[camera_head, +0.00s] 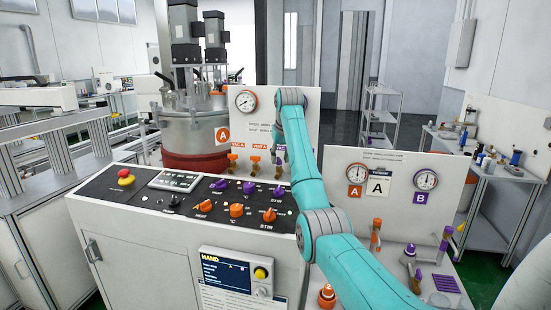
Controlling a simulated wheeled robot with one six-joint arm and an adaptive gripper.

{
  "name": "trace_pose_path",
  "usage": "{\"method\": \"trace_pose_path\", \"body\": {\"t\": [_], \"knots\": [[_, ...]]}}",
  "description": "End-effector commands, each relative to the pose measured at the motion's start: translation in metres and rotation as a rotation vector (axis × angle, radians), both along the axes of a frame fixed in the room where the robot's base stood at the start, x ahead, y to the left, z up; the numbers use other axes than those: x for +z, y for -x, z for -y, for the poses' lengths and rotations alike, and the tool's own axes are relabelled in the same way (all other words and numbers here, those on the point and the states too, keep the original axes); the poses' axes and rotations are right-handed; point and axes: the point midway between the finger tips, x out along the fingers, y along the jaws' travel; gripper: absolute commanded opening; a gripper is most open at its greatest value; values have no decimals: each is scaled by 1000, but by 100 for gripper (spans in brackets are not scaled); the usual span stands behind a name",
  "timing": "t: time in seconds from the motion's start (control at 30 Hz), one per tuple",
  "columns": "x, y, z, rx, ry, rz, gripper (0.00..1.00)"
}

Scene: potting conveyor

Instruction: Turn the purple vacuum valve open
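A white upright panel (259,111) stands behind the console and carries a row of small valves. Two orange-handled valves (233,158) (256,160) sit under orange labels. To their right, a small purple-handled valve (279,165) shows at the left edge of my teal arm, and my arm partly covers the panel there. My arm reaches up and away to this panel. My gripper's fingers are hidden behind my arm, so whether it touches the purple valve cannot be seen. Another purple-handled valve (410,250) stands on the bench at right.
The console (110,192) with knobs and a red stop button (126,177) lies in front. A right panel (400,165) holds two gauges. A steel vessel (195,125) stands behind. My arm crosses the gap between console and right bench.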

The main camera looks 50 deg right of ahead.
Motion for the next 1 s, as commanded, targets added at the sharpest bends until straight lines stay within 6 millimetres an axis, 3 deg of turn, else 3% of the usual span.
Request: {"method": "trace_pose_path", "body": {"t": [0.4, 0.53, 0.57, 1.0], "knots": [[-7, 2, 3, -1, 0, 0, 36], [-7, 1, 3, -1, 0, 0, 4], [-7, 1, 3, -1, 0, 0, 0], [-8, 0, 2, -45, -2, -1, 0]]}}
